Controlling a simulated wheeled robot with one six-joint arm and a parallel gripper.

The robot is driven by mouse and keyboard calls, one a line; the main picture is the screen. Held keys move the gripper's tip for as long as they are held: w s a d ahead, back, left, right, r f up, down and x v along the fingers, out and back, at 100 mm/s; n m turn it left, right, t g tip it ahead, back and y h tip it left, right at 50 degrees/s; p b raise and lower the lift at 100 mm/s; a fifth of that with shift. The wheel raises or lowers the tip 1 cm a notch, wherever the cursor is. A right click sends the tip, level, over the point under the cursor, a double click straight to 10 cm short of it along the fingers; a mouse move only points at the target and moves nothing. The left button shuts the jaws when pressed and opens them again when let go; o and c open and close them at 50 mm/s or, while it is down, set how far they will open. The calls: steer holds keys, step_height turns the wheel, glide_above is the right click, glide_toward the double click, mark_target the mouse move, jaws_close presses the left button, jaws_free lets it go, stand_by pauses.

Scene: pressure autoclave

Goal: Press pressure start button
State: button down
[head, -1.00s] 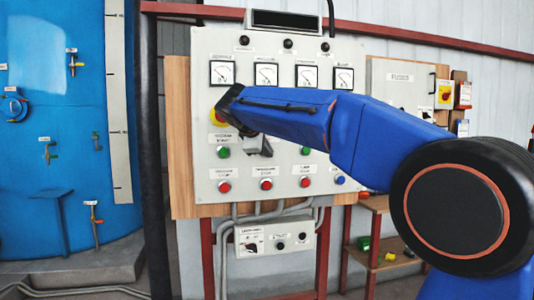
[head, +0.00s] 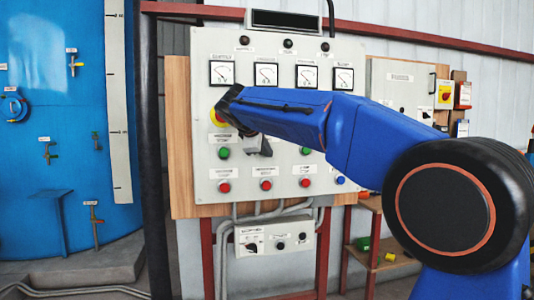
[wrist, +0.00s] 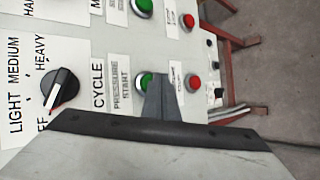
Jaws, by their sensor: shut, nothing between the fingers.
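The pressure start button (wrist: 146,80) is a round green button beside its "PRESSURE START" label (wrist: 120,87) in the wrist view. My gripper (wrist: 160,77) is shut and empty. Its narrow grey tip overlaps the button's edge in the wrist view; I cannot tell whether they touch. In the head view my gripper (head: 264,148) is in front of the middle column of the grey control panel (head: 330,115) and hides the green button there.
A red button (wrist: 192,84) sits below the pressure start button, and another green button (wrist: 143,5) is to its right on the panel. A black selector knob (wrist: 62,88) stands out above. Gauges (head: 266,75) line the panel's upper part.

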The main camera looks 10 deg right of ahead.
steer(key=shift+w, duration=0.45)
stand_by(0.6)
stand_by(0.4)
steer(key=shift+s, duration=0.85)
steer(key=s, duration=0.5)
stand_by(0.7)
